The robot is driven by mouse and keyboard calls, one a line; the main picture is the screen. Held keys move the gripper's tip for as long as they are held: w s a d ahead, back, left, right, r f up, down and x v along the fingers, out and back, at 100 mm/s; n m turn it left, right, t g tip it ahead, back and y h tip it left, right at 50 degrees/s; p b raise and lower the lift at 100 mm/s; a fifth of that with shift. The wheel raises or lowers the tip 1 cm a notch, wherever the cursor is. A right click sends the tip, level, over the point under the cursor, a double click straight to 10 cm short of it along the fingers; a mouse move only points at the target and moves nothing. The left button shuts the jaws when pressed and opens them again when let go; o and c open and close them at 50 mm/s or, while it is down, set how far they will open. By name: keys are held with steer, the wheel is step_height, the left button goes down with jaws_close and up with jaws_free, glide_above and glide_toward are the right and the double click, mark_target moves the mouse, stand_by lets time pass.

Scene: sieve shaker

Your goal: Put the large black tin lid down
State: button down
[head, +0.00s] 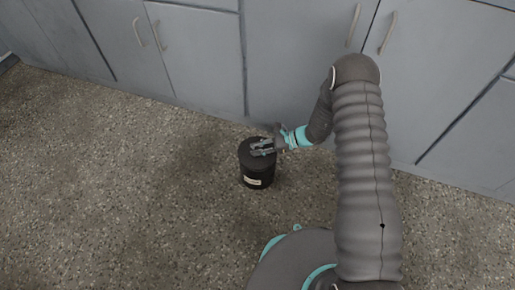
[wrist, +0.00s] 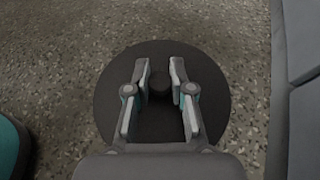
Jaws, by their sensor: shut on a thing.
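The large black tin lid (wrist: 110,95) is a dark round disc with a small knob (wrist: 159,82) at its centre. In the wrist view the two fingers of my gripper (wrist: 160,75) stand on either side of the knob and are shut on it. In the head view my gripper (head: 263,147) is over the lid (head: 247,155), which shows at the top of a black tin (head: 257,172) with a pale label on its side. The tin stands upright on the floor. I cannot tell whether the lid rests on the tin's rim or is slightly above it.
Grey cabinets (head: 200,60) with pale handles run along the back, and a cabinet side (wrist: 300,100) is close at the right in the wrist view. The speckled floor (head: 120,190) is clear to the left of the tin.

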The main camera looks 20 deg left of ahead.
steer(key=shift+f+b, duration=0.35)
steer(key=shift+f, duration=0.1)
steer(key=shift+f, duration=0.2)
steer(key=c, duration=1)
jaws_free()
steer(key=shift+r, duration=0.1)
